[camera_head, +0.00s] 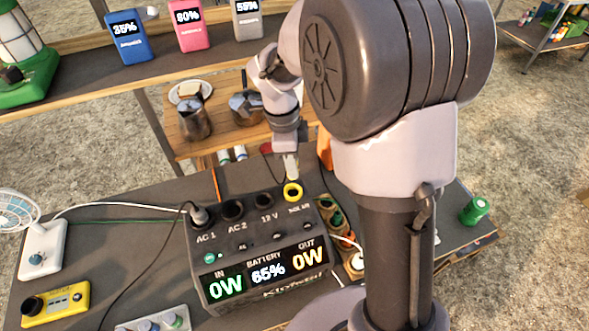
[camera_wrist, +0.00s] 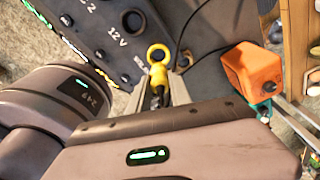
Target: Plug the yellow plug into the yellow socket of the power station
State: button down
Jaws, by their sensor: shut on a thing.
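The power station (camera_head: 260,246) is a dark box on the table, with sockets on top and a lit front display. Its yellow socket (camera_head: 293,192) is the ringed one at the right end, marked SOLAR; its yellow ring shows in the wrist view (camera_wrist: 158,49). My gripper (camera_head: 290,168) points down just above and behind this socket. In the wrist view my gripper (camera_wrist: 160,92) is shut on the yellow plug (camera_wrist: 157,76), whose end is close to the ring. I cannot tell whether they touch. The plug is mostly hidden in the head view.
A black plug (camera_head: 199,214) sits in AC 1. A strip of several sockets (camera_head: 345,240) lies right of the station. An orange object (camera_wrist: 252,72) stands nearby. A fan (camera_head: 38,245) and yellow device (camera_head: 56,302) are left; a green can (camera_head: 474,210) is right.

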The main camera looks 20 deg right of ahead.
notch_tip(320, 180, down, 4)
jog(key=b, duration=0.4)
jog(key=shift+f, duration=0.2)
dwell(0.4)
jog(key=shift+f+b, duration=1.6)
jog(key=shift+b, duration=0.15)
jog(key=c, duration=1.1)
grip_release()
jog(key=shift+r, duration=0.1)
notch_tip(320, 180, up, 17)
jog(key=a+p, duration=0.2)
jog(key=p, duration=0.5)
jog(key=shift+w, duration=0.4)
jog(key=shift+r, duration=0.1)
